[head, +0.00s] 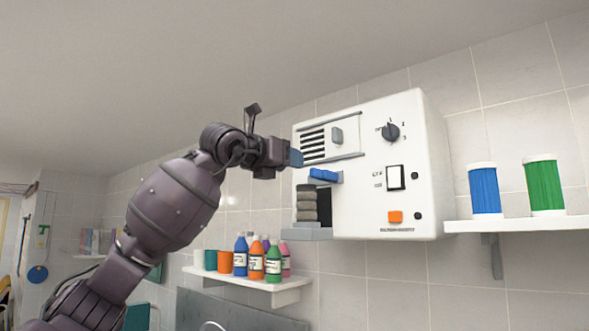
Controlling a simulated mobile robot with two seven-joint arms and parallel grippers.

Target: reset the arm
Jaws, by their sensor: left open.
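My left arm comes in from the lower left and reaches up to the middle of the head view. Its gripper (293,157) is side-on, in front of the left edge of a white wall-mounted machine (365,200). It is open, and I see nothing held in it. The gap between its fingers is hard to make out at this angle. Whether it touches the machine I cannot tell. My right gripper is not in view.
The machine has a dial (390,132), a rocker switch (395,177), an orange button (395,217) and a blue lever (323,175). A lower shelf (255,281) bears several bottles. A right shelf (525,224) bears blue (484,190) and green (544,187) containers.

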